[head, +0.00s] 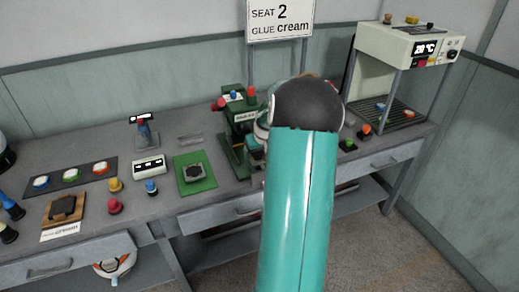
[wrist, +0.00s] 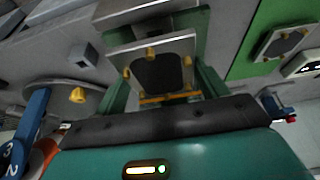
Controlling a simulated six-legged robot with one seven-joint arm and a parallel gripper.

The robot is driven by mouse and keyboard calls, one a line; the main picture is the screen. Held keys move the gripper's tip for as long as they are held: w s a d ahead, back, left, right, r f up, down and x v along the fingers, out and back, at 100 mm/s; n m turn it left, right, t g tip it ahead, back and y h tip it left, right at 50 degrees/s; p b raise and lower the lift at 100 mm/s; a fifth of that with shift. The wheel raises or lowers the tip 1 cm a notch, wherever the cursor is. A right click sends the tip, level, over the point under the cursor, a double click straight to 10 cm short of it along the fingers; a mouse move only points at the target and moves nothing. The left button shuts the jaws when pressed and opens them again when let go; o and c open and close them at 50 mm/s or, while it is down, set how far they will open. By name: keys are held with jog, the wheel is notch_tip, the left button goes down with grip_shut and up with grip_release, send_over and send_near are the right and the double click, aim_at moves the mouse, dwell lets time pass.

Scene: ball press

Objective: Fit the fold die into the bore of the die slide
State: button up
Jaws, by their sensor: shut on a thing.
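My gripper (wrist: 168,112) shows as a dark bolted bar on a teal body at the bottom of the wrist view. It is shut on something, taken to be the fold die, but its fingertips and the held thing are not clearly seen. Ahead of it is the green press frame, with a grey plate (wrist: 160,66) carrying a dark square and orange pins. In the head view the green press (head: 240,118) stands just left of my arm, whose dark joint hides my gripper. I cannot make out the bore of the die slide.
A green mat (head: 209,184) with a dark plate lies left of the press. Red (head: 115,206), yellow and blue knobs stand farther left. A white rack with a display (head: 410,48) stands at the right. A sign (head: 280,20) reads SEAT 2, GLUE cream.

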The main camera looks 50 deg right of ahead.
aim_at(260, 156)
jog(key=shift+f, duration=1.95)
jog(key=shift+f, duration=1.25)
jog(key=o, duration=1.2)
jog(key=v, duration=1.4)
jog(key=shift+w, duration=0.1)
